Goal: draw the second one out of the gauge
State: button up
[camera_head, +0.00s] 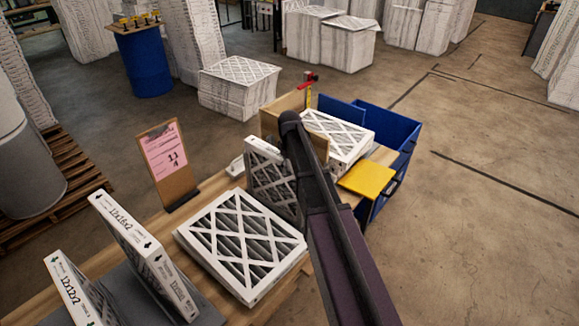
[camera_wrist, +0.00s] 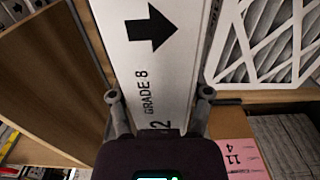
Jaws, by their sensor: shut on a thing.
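My gripper (camera_wrist: 159,97) is shut on a white-edged pleated filter (camera_wrist: 150,60), one finger on each side of its narrow edge, marked "GRADE 8" with a black arrow. In the head view this filter (camera_head: 262,176) appears upright, and my dark arm hides part of it and the gripper. Just behind it stands a wooden box-like frame (camera_head: 284,105) with a red and yellow upright piece (camera_head: 309,88), seemingly the gauge. Another filter (camera_head: 343,131) lies face up beside the frame. Whether the held filter touches the frame is hidden.
A filter stack (camera_head: 243,236) lies flat on the wooden bench in front. Two upright filters (camera_head: 130,235) (camera_head: 72,285) stand in a grey rack at left. A pink-sheet clipboard (camera_head: 167,153) stands behind. A blue bin (camera_head: 405,140) and yellow panel (camera_head: 367,179) are at right.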

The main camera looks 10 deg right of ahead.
jog(key=shift+r+p, duration=4.05)
jog(key=shift+r, duration=0.05)
notch_tip(320, 180, up, 8)
jog(key=p, duration=0.7)
jog(key=shift+f+p, duration=0.15)
jog(key=shift+p, duration=0.25)
dwell(0.7)
jog(key=o, duration=1.3)
jog(key=shift+f, duration=0.2)
